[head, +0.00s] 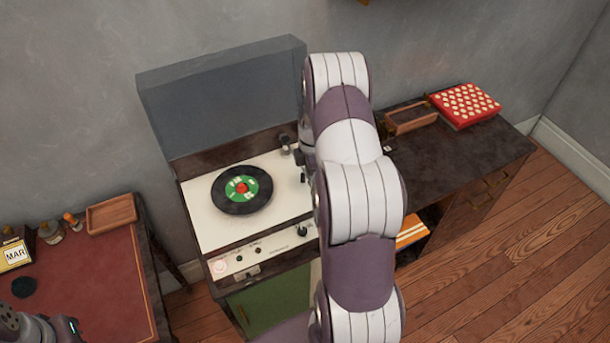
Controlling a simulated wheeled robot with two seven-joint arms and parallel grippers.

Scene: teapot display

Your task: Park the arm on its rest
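The record player (209,224) stands with its clear lid raised. A black record with a green label (258,196) lies on it. Small dark parts of the tonearm assembly (286,146) show at the deck's back right; most of the tonearm and its rest are hidden behind my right arm. My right gripper (307,138) is over the deck's right side, mostly hidden by my arm, so its fingers and any hold cannot be made out. Part of my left gripper (45,329) shows at the bottom left corner, its fingers unclear.
The raised lid (225,95) stands behind the deck. A dark cabinet (455,150) on the right carries a wooden tray (411,118) and a red dotted box (466,104). A red-topped desk (95,275) at left holds a calendar (15,254), small bottles and a wooden tray (111,215).

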